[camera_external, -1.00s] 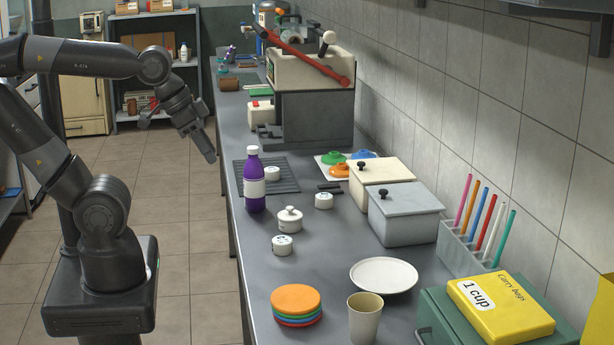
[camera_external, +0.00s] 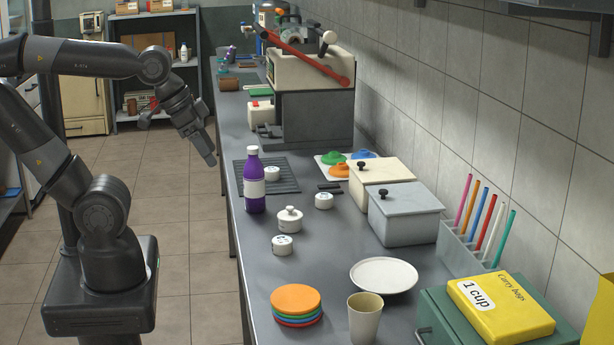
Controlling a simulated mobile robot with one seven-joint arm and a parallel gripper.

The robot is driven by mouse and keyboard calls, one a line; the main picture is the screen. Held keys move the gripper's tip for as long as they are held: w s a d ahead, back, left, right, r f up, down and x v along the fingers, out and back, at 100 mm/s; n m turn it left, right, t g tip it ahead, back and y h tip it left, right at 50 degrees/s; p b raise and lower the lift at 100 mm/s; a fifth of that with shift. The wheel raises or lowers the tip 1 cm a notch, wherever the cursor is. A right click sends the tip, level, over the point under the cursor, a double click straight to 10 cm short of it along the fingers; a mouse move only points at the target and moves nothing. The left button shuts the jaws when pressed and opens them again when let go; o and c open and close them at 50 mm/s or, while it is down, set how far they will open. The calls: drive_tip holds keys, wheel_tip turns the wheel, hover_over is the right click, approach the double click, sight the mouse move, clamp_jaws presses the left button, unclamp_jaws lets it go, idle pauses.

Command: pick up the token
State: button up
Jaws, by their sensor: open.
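No single thing is plainly marked as the token. A stack of round coloured discs (camera_external: 296,301), orange on top, lies at the front of the counter. Green, orange and blue round pieces (camera_external: 340,169) lie on a white board farther back. Small white round pieces with dark markings (camera_external: 282,245) stand on the counter, one of them on a dark ribbed mat (camera_external: 286,182). My gripper (camera_external: 210,161) is open and empty, pointing down beside the counter's left edge, apart from all of these. The gap between its fingers is hard to see from here.
A purple bottle (camera_external: 254,182) stands near the left edge. A small lidded white pot (camera_external: 289,219), two lidded boxes (camera_external: 405,222), a white plate (camera_external: 384,274) and a cup (camera_external: 365,317) stand on the counter. The press (camera_external: 310,95) is behind. The front-left counter is clear.

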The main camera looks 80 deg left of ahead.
drive_tip(key=m+g, duration=0.3)
drive_tip(key=g, duration=0.3)
hover_over(282, 240)
drive_tip(key=f, duration=2.3)
drive_tip(key=shift+a+f, duration=0.3)
drive_tip(key=shift+d+f, duration=0.15)
drive_tip(key=shift+f, duration=1.2)
drive_tip(key=shift+d+f, duration=0.15)
drive_tip(key=shift+f, duration=1.15)
drive_tip(key=c, duration=1.1)
